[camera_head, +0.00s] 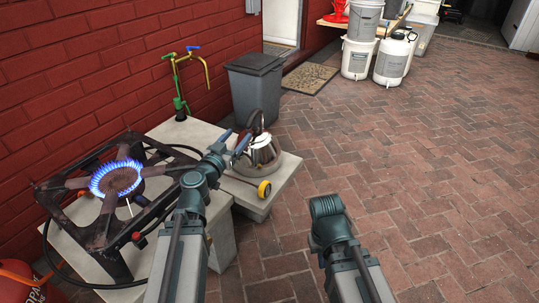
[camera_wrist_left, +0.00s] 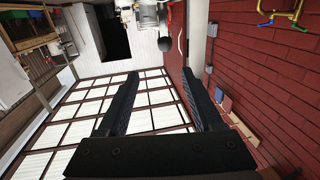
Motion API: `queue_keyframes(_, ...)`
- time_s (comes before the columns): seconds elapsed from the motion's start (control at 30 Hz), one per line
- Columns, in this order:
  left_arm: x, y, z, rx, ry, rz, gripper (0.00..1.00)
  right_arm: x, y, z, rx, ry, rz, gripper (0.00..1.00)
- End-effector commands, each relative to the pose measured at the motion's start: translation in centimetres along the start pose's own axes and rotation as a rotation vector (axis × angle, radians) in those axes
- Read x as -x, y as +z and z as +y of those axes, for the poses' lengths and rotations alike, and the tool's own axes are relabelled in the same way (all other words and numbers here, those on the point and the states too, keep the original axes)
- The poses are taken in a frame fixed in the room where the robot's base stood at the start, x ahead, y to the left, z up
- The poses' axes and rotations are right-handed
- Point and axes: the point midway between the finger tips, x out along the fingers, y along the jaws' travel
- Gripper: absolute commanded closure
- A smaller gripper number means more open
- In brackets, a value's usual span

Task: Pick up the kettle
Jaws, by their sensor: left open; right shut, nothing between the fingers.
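The kettle (camera_head: 264,152) is shiny metal with a dark handle. It stands upright on a low pale slab (camera_head: 284,172), right of the burner. My left gripper (camera_head: 235,141) is just left of the kettle in the head view and overlaps its edge there; I cannot tell whether they touch. In the left wrist view its two fingers (camera_wrist_left: 162,82) are spread wide with nothing between them, and I do not make out the kettle there. My right arm shows at the lower middle of the head view, but its fingers are hidden.
A lit gas burner (camera_head: 101,219) with blue flames stands left of my left arm. A green and yellow tap (camera_head: 180,82), a red brick wall (camera_head: 60,75) and a grey bin (camera_head: 256,85) are behind. A yellow-wheeled item (camera_head: 264,190) lies before the kettle. The paving at right is clear.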

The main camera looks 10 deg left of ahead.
Motion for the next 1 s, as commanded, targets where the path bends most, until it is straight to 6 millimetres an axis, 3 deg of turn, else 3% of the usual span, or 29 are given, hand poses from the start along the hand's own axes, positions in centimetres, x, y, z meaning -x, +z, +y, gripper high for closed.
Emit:
queue_keyframes(0.3, -0.6, 0.1, -0.5, -0.002, -0.011, 0.005, 0.32, -0.2, 0.0, 0.0, 0.000, 0.000, 0.000, 1.00)
queue_keyframes(0.47, -2.7, 0.1, -0.5, -0.001, -0.011, 0.005, 0.32, -0.2, 0.0, 0.0, 0.000, 0.000, 0.000, 1.00)
queue_keyframes(0.73, -7.7, 0.2, -0.6, -0.001, -0.010, 0.005, 0.32, -0.3, 0.0, 0.0, 0.000, 0.000, 0.000, 1.00)
queue_keyframes(1.0, -8.6, 0.2, -0.6, -0.001, -0.012, 0.004, 0.32, -0.3, 0.0, 0.0, 0.000, 0.000, 0.000, 1.00)
